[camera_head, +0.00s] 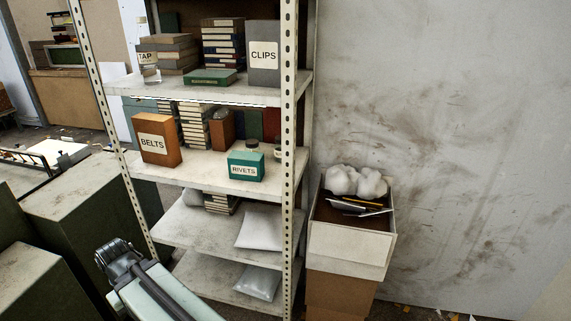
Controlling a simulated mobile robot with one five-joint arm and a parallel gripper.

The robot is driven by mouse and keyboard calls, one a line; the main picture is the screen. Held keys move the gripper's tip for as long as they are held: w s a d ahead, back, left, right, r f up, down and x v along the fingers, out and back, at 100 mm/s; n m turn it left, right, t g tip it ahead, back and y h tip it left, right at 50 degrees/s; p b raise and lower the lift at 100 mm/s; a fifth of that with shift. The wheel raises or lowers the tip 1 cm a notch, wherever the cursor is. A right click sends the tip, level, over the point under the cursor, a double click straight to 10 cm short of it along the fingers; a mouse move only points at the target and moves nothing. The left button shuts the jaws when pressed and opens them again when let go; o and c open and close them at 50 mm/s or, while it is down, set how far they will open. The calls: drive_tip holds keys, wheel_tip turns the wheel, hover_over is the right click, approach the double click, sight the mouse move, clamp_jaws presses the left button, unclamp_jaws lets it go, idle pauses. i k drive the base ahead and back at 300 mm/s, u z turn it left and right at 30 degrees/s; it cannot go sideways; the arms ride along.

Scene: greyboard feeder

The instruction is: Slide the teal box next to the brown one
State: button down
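The teal box (246,166), labelled RIVETS, stands upright on the second shelf from the top, near its front edge and close to the right front post. The brown box (160,138), labelled BELTS, is taller and stands near the left end of the same shelf. The two boxes are apart, with bare shelf between them. Part of my arm shows at the lower left, well below and in front of this shelf. My gripper itself is not in view, so its state does not show.
Behind the boxes stand books (195,126), a smaller brown item (222,130) and a jar (252,146). The perforated right post (288,130) rises close by the teal box. The upper shelf (215,93) lies above. An open carton (350,245) stands right of the rack.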

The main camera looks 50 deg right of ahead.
sight(241, 165)
drive_tip(key=z, duration=1.05)
drive_tip(key=k, duration=0.4)
drive_tip(key=z, duration=0.3)
drive_tip(key=i, duration=0.5)
drive_tip(key=u, duration=2.2)
drive_tip(key=i, duration=0.6)
drive_tip(key=z, duration=0.2)
